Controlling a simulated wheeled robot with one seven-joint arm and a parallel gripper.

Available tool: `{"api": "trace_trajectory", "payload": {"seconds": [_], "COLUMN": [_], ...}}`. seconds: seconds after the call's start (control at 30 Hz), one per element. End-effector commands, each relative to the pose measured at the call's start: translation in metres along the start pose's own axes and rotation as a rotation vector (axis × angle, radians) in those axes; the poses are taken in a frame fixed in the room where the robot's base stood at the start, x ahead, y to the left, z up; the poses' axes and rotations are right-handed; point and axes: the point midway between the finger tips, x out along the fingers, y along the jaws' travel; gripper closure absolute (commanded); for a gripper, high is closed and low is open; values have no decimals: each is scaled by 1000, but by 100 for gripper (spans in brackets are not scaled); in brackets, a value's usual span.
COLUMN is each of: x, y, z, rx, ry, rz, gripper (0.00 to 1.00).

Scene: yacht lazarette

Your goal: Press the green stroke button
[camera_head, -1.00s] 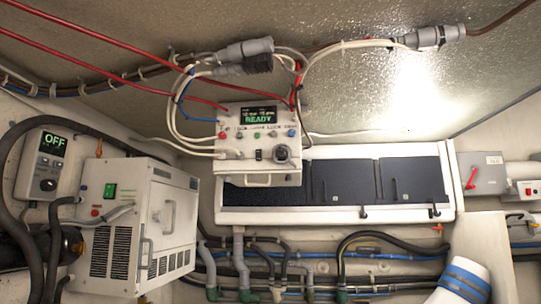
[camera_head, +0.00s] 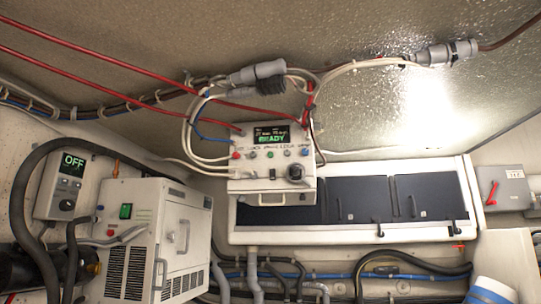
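The white control box (camera_head: 272,175) hangs near the middle of the head view, with a display (camera_head: 271,135) reading READY in green. Below the display is a row of small buttons. The green button (camera_head: 270,154) sits mid-row, between a red one at the left and a blue one (camera_head: 304,152) at the right. The lettering above the row is too small to read surely. Nothing covers the green button. My gripper is not in view. A white cylinder with a blue band (camera_head: 490,291) at the lower right edge looks like part of my arm.
Red and white cables run into the box from above left. A white-framed dark panel (camera_head: 345,236) is behind and right. A white machine (camera_head: 150,240) with a green rocker switch stands left, beside a unit (camera_head: 62,187) reading OFF. A grey switch box (camera_head: 502,188) is far right.

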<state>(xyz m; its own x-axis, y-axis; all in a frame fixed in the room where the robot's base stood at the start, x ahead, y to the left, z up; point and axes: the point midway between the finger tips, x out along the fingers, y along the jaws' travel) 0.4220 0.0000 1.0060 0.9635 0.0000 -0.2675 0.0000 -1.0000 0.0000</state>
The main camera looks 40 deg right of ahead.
Motion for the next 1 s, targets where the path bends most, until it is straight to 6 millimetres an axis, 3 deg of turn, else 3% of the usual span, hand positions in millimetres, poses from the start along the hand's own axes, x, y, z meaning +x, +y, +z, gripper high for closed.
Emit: {"api": "trace_trajectory", "payload": {"seconds": [0.33,1.0], "x": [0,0], "y": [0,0], "z": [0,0], "rx": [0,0], "ry": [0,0], "rz": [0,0], "gripper": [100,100]}}
